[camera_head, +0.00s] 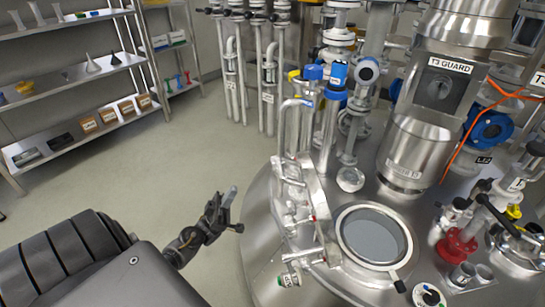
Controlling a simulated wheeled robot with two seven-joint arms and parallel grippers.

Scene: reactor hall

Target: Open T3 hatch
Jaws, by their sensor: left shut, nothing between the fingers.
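The T3 hatch (345,228) shows as a round metal ring around a flat grey disc, on top of the large steel vessel (262,240) at the lower right. A short dark-tipped handle (399,286) sticks out at the ring's front edge. I cannot tell whether the grey disc is a lid or the inside of the vessel. My left gripper (232,210) is shut and empty over the floor, left of the vessel and apart from the hatch. My right gripper is out of view.
A steel housing labelled T3 GUARD (440,88) stands behind the hatch. Upright pipes with blue-capped valves (338,73) rise left of it. A red valve fitting (455,246) and an orange cable (470,126) are at the right. Shelves (75,65) stand far left; the floor between is clear.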

